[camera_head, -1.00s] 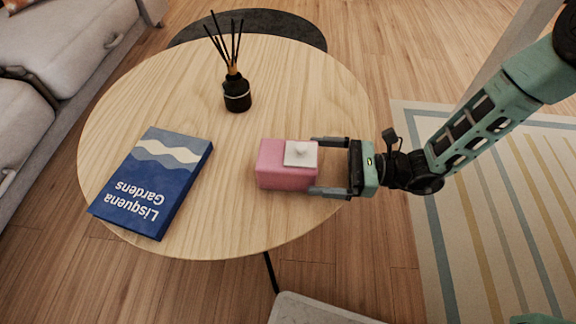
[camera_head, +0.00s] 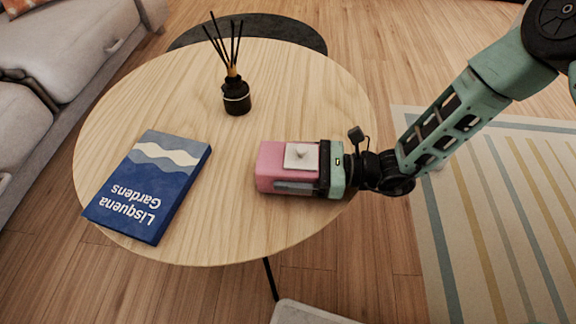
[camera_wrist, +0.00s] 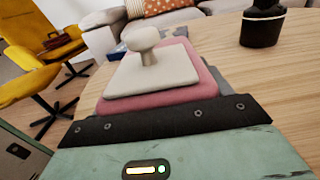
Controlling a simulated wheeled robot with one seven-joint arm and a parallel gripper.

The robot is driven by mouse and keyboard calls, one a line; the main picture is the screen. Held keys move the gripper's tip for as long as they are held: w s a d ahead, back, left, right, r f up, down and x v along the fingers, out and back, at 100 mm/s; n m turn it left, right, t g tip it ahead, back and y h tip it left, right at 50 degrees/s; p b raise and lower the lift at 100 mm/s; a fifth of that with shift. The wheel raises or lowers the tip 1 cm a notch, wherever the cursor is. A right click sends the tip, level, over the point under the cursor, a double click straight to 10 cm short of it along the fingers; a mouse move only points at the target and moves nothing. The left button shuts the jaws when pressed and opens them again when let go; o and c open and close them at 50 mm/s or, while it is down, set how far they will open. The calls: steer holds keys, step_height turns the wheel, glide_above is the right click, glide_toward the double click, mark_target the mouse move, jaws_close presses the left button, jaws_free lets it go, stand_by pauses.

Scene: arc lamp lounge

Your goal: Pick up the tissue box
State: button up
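The tissue box is pink with a white square top plate and a pale tissue knob. It stands on the round wooden table (camera_head: 300,80) near its right edge; in the head view the box (camera_head: 270,163) is partly covered by my gripper. My gripper (camera_head: 290,172) reaches in from the right, its palm close to the box's right end. One finger lies along the box's near side; the far finger is hidden behind the box. The wrist view shows the box (camera_wrist: 150,103) directly ahead of the palm. I cannot tell whether the fingers press on it.
A blue book (camera_head: 150,185) lies on the table's left part. A dark reed diffuser (camera_head: 236,95) stands behind the box, and shows in the wrist view (camera_wrist: 262,25). A grey sofa (camera_head: 60,60) is at the left. Bare tabletop lies between book and box.

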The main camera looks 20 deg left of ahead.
steer(key=shift+c, duration=1.4)
steer(key=shift+r+p, duration=2.1)
steer(key=shift+r, duration=2.9)
